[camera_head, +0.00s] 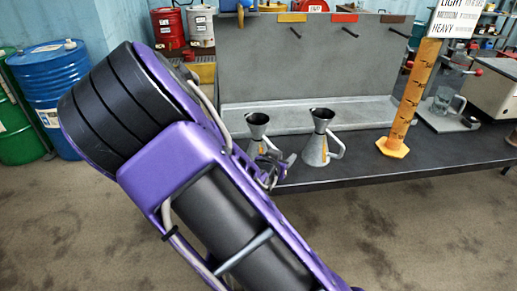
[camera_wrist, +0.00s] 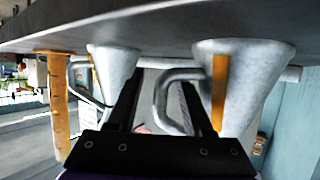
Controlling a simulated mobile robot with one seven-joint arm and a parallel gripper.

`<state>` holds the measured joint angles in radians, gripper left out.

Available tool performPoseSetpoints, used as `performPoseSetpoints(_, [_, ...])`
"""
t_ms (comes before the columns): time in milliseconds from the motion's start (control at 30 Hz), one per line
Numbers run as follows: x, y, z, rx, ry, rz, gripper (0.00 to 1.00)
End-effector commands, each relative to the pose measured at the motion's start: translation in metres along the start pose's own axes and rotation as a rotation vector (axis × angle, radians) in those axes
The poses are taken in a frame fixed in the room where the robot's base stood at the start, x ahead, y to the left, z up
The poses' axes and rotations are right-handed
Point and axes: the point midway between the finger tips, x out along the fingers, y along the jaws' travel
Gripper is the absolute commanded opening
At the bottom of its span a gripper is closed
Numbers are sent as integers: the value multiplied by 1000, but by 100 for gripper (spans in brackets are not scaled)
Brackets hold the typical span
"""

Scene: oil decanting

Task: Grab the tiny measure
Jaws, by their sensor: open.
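The tiny measure (camera_head: 257,122) is a grey metal jug with a flared funnel top and an orange stripe, standing on the dark bench left of a larger measure (camera_head: 322,140). My gripper (camera_head: 276,172) is in front of its lower part and partly hides it. In the wrist view, which looks upside down, the tiny measure (camera_wrist: 245,75) is at the right and the larger one (camera_wrist: 113,65) at the left. My gripper (camera_wrist: 160,85) is open, with the tiny measure's curved handle between its fingers, near the right finger. Contact cannot be told.
The dark bench (camera_head: 430,150) carries a grey trough with a back panel (camera_head: 320,70). An orange graduated post (camera_head: 408,95) stands right of the measures. A glass jug (camera_head: 443,98) sits farther right. Blue (camera_head: 50,75) and green (camera_head: 15,125) drums stand left.

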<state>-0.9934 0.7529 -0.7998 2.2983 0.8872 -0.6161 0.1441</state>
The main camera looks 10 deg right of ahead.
Motion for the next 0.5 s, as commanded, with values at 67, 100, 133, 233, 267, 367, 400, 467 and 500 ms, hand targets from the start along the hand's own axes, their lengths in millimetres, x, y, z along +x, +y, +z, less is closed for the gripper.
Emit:
performPoseSetpoints(67, [0, 0, 0, 0, 0, 0, 51])
performPoseSetpoints(100, [0, 0, 0, 0, 0, 0, 45])
performPoseSetpoints(133, [0, 0, 0, 0, 0, 0, 40])
performPoseSetpoints(233, [0, 0, 0, 0, 0, 0, 22])
performPoseSetpoints(267, [-1, 0, 0, 1, 0, 0, 17])
performPoseSetpoints(367, [-1, 0, 0, 1, 0, 0, 0])
performPoseSetpoints(400, [-1, 0, 0, 1, 0, 0, 0])
performPoseSetpoints(467, [-1, 0, 0, 1, 0, 0, 0])
performPoseSetpoints(500, [-1, 0, 0, 1, 0, 0, 0])
